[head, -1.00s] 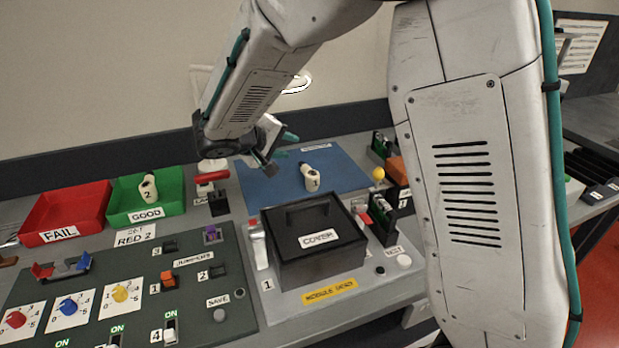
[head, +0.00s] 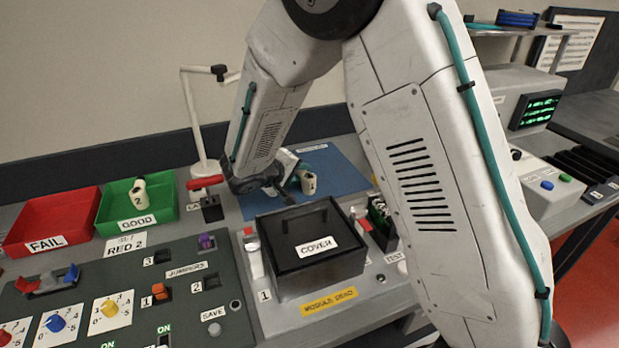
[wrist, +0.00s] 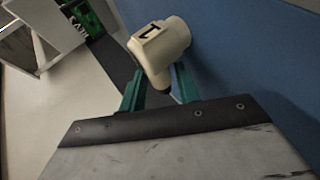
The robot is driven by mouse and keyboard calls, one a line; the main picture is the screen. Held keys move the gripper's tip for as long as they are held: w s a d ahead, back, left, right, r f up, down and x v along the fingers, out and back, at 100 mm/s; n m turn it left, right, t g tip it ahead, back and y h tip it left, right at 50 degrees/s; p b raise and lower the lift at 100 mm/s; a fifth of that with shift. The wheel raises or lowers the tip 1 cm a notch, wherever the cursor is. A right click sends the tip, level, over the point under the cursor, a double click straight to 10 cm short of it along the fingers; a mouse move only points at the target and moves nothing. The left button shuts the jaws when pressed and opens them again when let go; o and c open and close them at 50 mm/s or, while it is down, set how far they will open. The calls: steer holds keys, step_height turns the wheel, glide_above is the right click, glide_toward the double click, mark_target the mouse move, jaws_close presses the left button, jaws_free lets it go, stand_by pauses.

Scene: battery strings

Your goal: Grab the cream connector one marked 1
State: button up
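The cream connector marked 1 (head: 309,184) lies on the blue mat (head: 345,180) behind the black cover box. In the wrist view the connector (wrist: 160,48) is just ahead of my gripper (wrist: 159,72), its black "1" facing the camera. My gripper (head: 298,178) is low over the mat at the connector's left side in the head view. Its teal fingers are apart, and the connector's narrow, dark-tipped end lies between them. I see a gap beside that end; contact at the fingertips cannot be told.
A black box marked COVER (head: 318,258) stands in front of the mat. A second cream connector marked 2 (head: 139,194) is in the green GOOD tray (head: 160,222). A red FAIL tray (head: 85,208) is to its left. A white stand (head: 190,120) rises behind.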

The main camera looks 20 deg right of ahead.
steer(key=shift+a+f, duration=0.1)
steer(key=shift+d, duration=0.3)
jaws_close()
